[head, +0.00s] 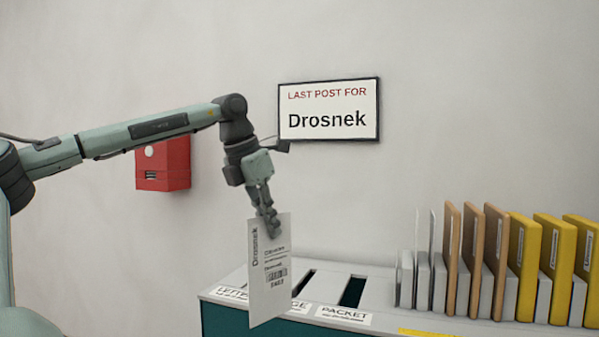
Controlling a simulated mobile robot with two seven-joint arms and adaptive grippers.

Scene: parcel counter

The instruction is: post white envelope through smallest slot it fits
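My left gripper (268,222) is shut on the top edge of the white envelope (268,280). The envelope hangs upright, slightly tilted, with the printed name "Drosnek", more text and a barcode on it. It is in front of the posting counter (385,318), which has slots in its top. The dark packet slot (353,291) is in plain view behind the "PACKET" label (343,315). Another dark slot (303,282) is partly hidden by the envelope, as is its label. A letter label (233,293) shows at the left. My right gripper is out of view.
Several upright white, brown and yellow envelopes (522,266) stand in a rack on the right of the counter. A red box (163,165) and a sign (329,110) reading "LAST POST FOR Drosnek" are on the wall.

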